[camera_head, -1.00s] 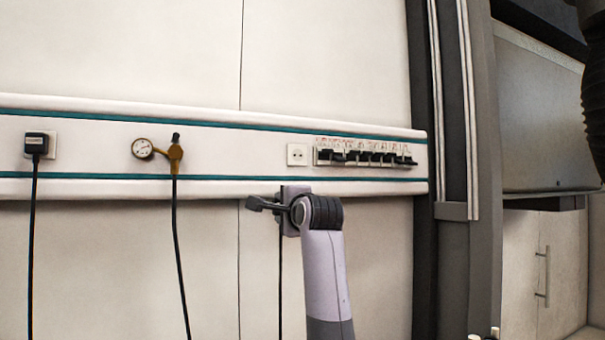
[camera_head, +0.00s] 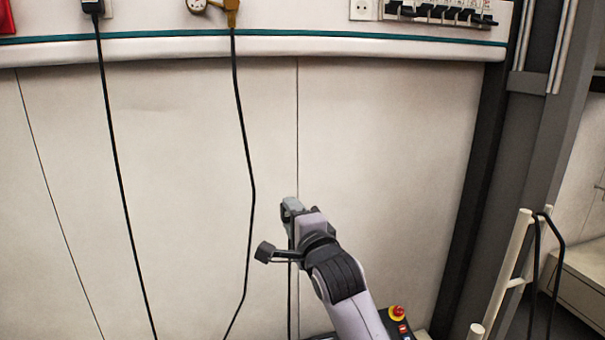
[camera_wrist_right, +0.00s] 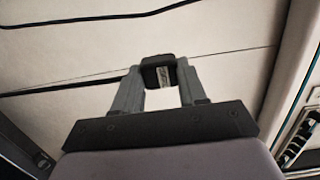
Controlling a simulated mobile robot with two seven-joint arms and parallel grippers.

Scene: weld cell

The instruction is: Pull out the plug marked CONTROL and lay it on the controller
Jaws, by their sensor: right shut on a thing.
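My right gripper (camera_head: 289,208) is in front of the wall panel, below the socket rail. In the right wrist view, its two fingers are shut on a dark plug (camera_wrist_right: 152,72) with a pale label, too small to read. A dark cord hangs down below the gripper in the head view. My left gripper is not in view.
The rail (camera_head: 420,42) carries a free white socket (camera_head: 364,9), a row of black switches (camera_head: 440,15), another plug (camera_head: 93,6) and a brass fitting (camera_head: 231,6) with hanging lines. A pale tubular frame (camera_head: 505,270) with a black cable stands at right.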

